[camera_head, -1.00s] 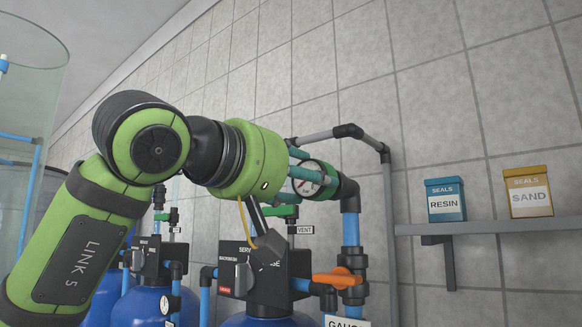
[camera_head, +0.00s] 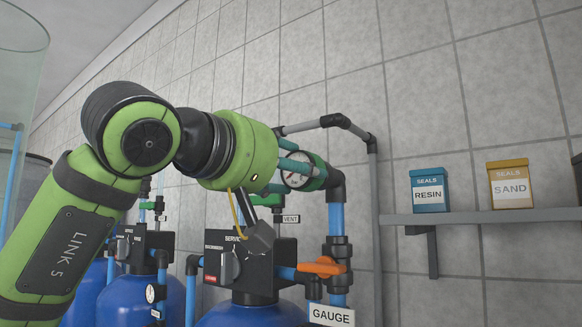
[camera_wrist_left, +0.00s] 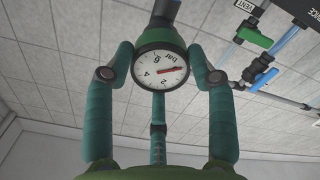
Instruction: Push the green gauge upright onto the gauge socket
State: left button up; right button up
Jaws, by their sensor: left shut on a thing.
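I cannot make out the gauge socket. My right gripper is not in view.
A GAUGE label (camera_head: 331,316) is low on the blue pipe (camera_head: 336,218), below an orange valve handle (camera_head: 321,266). Blue tanks with control heads (camera_head: 262,262) stand beneath my arm. A wall shelf (camera_head: 470,217) at right holds RESIN (camera_head: 430,191) and SAND (camera_head: 511,185) boxes.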

pick_arm(q)
jog(key=shift+d+p, duration=0.1)
jog(key=shift+p, duration=0.2)
dwell(0.5)
jog(key=shift+w+d, duration=0.25)
jog(key=shift+w, duration=0.2)
jog(key=o, duration=1.1)
jog(key=shift+o, duration=0.2)
